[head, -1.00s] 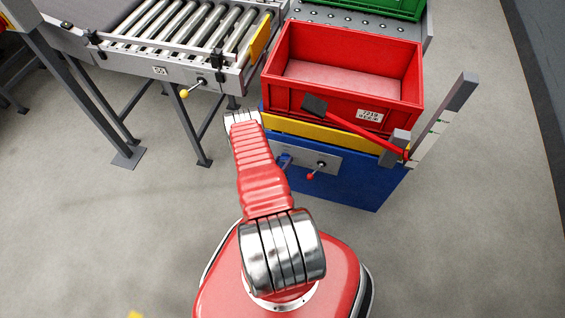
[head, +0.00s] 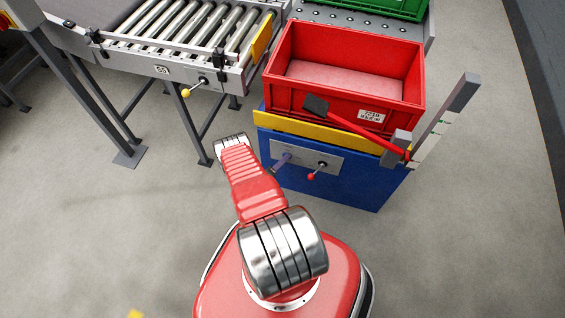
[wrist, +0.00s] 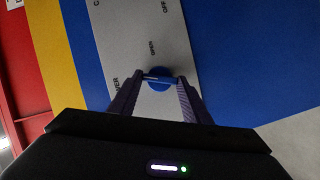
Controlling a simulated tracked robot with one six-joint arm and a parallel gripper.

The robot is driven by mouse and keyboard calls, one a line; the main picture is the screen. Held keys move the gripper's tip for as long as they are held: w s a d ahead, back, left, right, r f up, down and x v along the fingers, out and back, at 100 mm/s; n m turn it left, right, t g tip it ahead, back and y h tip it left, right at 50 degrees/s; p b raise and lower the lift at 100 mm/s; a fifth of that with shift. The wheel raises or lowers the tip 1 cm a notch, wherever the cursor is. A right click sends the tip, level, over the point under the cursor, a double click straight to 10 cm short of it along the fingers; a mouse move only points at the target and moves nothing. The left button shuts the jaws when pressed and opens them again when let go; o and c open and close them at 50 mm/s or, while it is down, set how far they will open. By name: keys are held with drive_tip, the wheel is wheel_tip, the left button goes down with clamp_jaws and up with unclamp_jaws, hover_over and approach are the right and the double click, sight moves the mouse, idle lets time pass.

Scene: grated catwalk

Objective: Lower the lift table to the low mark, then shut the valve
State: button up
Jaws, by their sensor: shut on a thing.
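The blue lift table (head: 340,188) has a yellow top edge (head: 318,131) and carries a red crate (head: 345,83). Its front panel (head: 328,158) has a lever with a red ball (head: 311,177). In the wrist view the small blue valve knob (wrist: 159,85) sits on the pale panel, near the word OPEN. My gripper (wrist: 159,78) is shut on its bar, one finger on each side. In the head view my gripper (head: 282,160) reaches the panel's left part and the knob is hidden. A grey post (head: 441,122) with pale marks stands at the right; a red bar (head: 365,131) slopes down to it.
A roller conveyor (head: 190,35) with a yellow-ball lever (head: 187,93) and a yellow end plate (head: 261,38) stands at the back left. A green crate (head: 395,8) is behind the red one. The grey floor (head: 100,235) at the left is clear.

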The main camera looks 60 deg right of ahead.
drive_tip(key=shift+w+f+n, duration=0.15)
drive_tip(key=shift+n, duration=0.35)
drive_tip(key=o, duration=1)
drive_tip(key=shift+o, duration=0.2)
drive_tip(key=shift+a, duration=0.1)
drive_tip(key=v, duration=1.3)
drive_tip(key=shift+a+f, duration=0.3)
drive_tip(key=shift+w, duration=0.1)
